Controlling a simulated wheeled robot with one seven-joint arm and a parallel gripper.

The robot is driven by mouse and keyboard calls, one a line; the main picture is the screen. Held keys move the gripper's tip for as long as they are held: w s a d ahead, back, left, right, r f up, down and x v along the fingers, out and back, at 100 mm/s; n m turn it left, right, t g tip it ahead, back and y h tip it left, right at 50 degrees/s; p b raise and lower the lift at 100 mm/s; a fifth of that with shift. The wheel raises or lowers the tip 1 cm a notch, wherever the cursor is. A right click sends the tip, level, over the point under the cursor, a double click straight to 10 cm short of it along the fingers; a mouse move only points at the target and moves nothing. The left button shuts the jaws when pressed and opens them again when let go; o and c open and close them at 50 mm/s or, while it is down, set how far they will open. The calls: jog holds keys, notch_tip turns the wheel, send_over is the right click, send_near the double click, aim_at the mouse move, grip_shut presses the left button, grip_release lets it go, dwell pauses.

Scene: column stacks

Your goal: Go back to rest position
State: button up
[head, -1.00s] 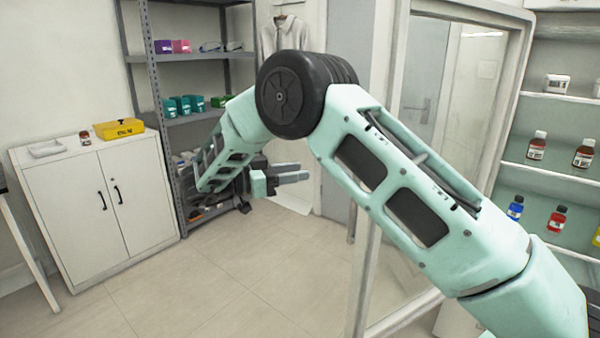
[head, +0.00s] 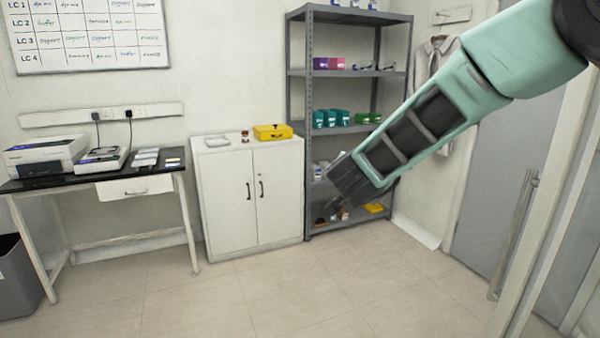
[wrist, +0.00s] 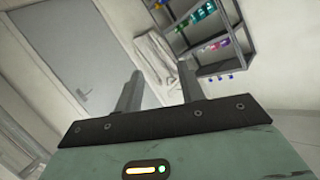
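My gripper (head: 328,208) is at the lower end of my pale green arm in the head view, which slants down from the upper right. It hangs in front of the grey shelf rack, apart from it as far as I can tell. In the wrist view my gripper (wrist: 160,76) shows two grey fingers spread apart, with nothing between them. In the head view the fingers are small and partly lost against the dark lower shelf.
The grey shelf rack (head: 307,100) holds boxes and bottles. A white cabinet (head: 240,190) with a yellow case (head: 272,132) stands left of it. A black-topped bench (head: 60,182) is further left. A grey door (head: 500,190) is at the right. The floor (head: 250,290) in front is clear.

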jog(key=s+a+f+n+g+y, duration=0.1)
jog(key=s+a+n+g+y, duration=0.2)
jog(key=s+a+n+y, duration=0.45)
jog(key=s+a+f+n+g+y, duration=0.25)
jog(key=s+a, duration=0.25)
jog(key=s, duration=0.6)
jog(key=s+d+f+n+g+h, duration=0.1)
jog(key=s+d, duration=0.3)
jog(key=s, duration=0.4)
jog(key=s+d+f+n+g+h, duration=0.2)
jog(key=s+d+g, duration=0.1)
jog(key=s, duration=0.5)
jog(key=s+d+f+n+g+h+p, duration=0.1)
jog(key=s+d+g, duration=0.3)
jog(key=s, duration=0.4)
jog(key=shift+s+d+f+n+h, duration=0.15)
jog(key=shift+d+f+n+h, duration=0.25)
jog(key=shift+f+n, duration=0.3)
